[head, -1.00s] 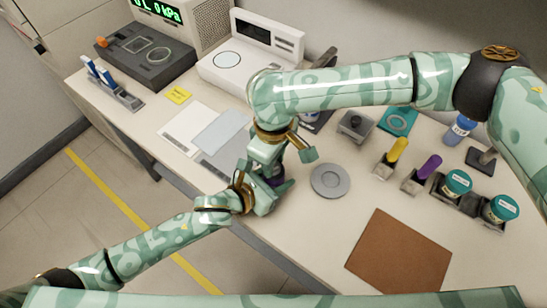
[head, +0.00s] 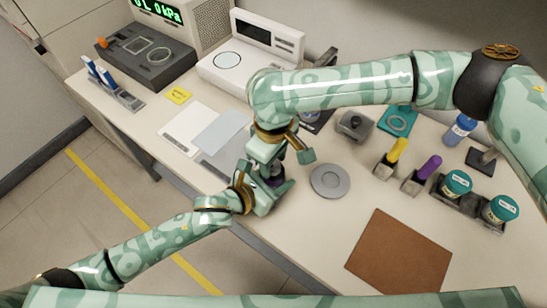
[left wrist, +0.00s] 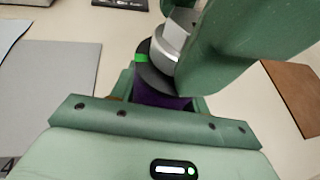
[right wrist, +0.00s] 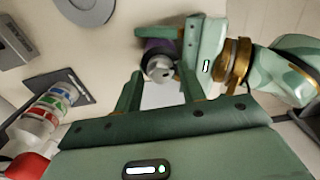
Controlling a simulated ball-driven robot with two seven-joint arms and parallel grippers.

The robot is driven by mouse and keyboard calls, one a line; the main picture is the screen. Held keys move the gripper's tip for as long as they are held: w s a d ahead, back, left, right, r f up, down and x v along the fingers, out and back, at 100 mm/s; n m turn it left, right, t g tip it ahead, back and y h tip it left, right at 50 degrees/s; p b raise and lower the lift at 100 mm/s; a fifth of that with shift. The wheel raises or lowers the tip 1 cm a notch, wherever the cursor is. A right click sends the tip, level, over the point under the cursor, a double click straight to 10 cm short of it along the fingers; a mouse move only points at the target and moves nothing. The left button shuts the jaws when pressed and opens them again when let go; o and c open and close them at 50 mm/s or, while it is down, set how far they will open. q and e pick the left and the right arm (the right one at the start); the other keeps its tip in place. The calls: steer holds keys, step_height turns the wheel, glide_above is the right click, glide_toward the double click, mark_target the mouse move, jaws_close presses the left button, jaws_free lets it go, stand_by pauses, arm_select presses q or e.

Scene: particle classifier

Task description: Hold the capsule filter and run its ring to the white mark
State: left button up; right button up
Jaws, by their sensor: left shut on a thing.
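The capsule filter (left wrist: 160,92) has a purple body, a dark collar with a green mark (left wrist: 141,58), and a silver ring-like top (left wrist: 168,45). It also shows in the right wrist view (right wrist: 160,62) and partly in the head view (head: 271,170). My left gripper (head: 268,190) is shut around its purple body, near the table's front edge. My right gripper (right wrist: 158,82) is open, its fingers spread on either side of the silver top, seemingly apart from it. In the left wrist view a right finger hides part of the top. I see no white mark.
A grey round disc (head: 330,180) lies right of the grippers. A brown mat (head: 398,254) is at the front right. Yellow (head: 397,150) and purple (head: 428,167) handled items and teal-lidded jars (head: 457,183) stand further right. Flat sheets (head: 190,130) lie to the left.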

arm_select(q)
steer(key=shift+f, duration=0.15)
arm_select(e)
step_height(320, 180, up, 12)
stand_by(0.3)
arm_select(q)
steer(key=o, duration=1.5)
steer(key=shift+o, duration=0.2)
steer(key=v, duration=1.2)
